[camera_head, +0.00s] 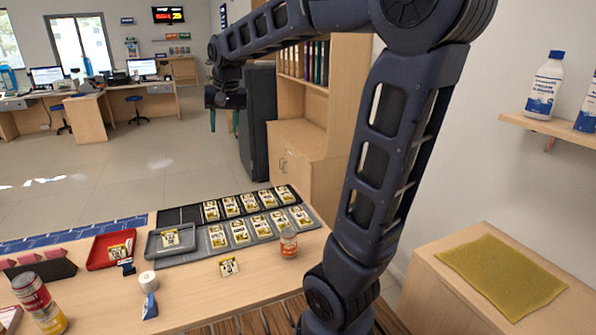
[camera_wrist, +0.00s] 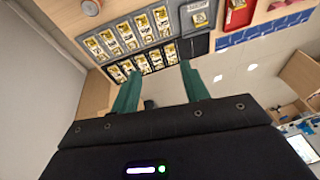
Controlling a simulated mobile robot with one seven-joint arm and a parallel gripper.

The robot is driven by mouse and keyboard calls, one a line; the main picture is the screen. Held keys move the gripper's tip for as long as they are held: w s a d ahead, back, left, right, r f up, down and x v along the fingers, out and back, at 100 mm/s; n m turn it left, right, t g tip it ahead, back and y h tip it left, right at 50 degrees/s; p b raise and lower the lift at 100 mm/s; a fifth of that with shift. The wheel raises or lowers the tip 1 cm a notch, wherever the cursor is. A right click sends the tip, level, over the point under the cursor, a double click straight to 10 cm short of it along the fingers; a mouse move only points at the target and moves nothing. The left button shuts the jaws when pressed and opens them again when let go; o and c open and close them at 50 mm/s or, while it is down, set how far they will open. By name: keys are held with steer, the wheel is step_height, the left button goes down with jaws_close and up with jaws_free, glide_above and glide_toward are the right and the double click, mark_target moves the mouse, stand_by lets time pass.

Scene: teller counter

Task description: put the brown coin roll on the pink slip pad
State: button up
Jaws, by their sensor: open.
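My gripper (camera_head: 224,118) is raised high above the far side of the counter, well away from everything on it. Its two green fingers are spread apart with nothing between them, as the wrist view also shows (camera_wrist: 160,88). I cannot make out a brown coin roll for certain in either view. I cannot make out a pink slip pad for certain either. A dark holder with pinkish-red tops (camera_head: 40,263) stands at the left of the counter, and a reddish item (camera_head: 10,319) is cut off by the left edge.
The wooden counter (camera_head: 195,295) holds a red tray (camera_head: 92,260), a grey tray (camera_head: 156,250), black and grey trays of banded notes (camera_head: 205,259), a white roll (camera_head: 148,280), a can (camera_head: 34,294) and a small orange-and-white jar (camera_head: 288,243). A wooden cabinet (camera_head: 300,142) stands behind.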

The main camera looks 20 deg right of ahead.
steer(key=s+d+f, duration=0.4)
steer(key=s+d, duration=0.3)
steer(key=s, duration=0.3)
steer(key=s+d+f+n+t+h, duration=0.1)
steer(key=s+d+f, duration=0.3)
steer(key=s+d, duration=0.3)
steer(key=s, duration=0.3)
steer(key=shift+s+d+f, duration=0.15)
steer(key=shift+d+f, duration=0.2)
steer(key=shift+f, duration=0.05)
